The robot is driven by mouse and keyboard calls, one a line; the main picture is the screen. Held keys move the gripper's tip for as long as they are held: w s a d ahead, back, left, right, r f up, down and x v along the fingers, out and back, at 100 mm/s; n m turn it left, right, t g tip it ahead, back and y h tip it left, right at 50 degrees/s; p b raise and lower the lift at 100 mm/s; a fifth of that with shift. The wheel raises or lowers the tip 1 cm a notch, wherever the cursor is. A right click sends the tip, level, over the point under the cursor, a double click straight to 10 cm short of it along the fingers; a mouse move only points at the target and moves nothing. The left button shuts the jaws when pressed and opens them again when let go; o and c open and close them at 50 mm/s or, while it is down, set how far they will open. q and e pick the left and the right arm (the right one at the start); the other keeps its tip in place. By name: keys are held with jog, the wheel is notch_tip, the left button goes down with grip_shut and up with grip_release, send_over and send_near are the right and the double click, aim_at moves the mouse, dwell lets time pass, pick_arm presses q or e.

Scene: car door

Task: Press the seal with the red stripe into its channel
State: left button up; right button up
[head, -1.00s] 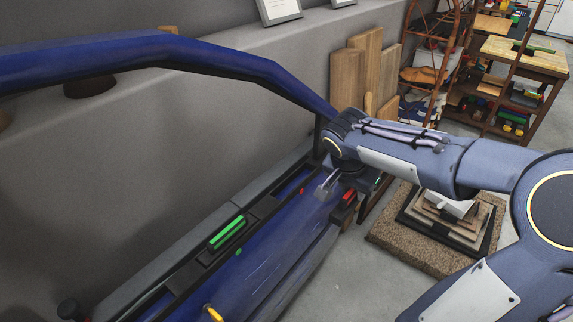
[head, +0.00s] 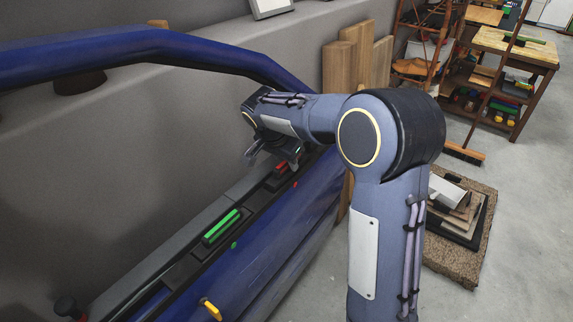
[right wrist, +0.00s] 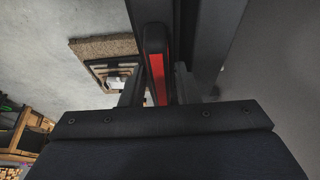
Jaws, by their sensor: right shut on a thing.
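The seal with the red stripe is a short black block with a red top band (head: 282,168). It also shows in the right wrist view (right wrist: 160,72), between the two fingers. My right gripper (head: 274,161) is shut on it, over the far part of the blue car door's upper edge. The dark channel strip (head: 258,197) runs along that edge, with a red dot (head: 295,184) on the blue panel beside the held seal. The arm and fingers partly cover the seal, and I cannot tell whether it touches the channel or sits in it. My left gripper is not in view.
A green-striped seal (head: 221,227) lies along the door edge nearer me, beside a green dot (head: 234,245). A yellow handle (head: 211,309) is on the panel. The blue window frame (head: 130,45) arches behind my gripper. Wooden boards (head: 358,65) stand beyond the door.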

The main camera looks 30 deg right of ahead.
jog(key=shift+f, duration=0.7)
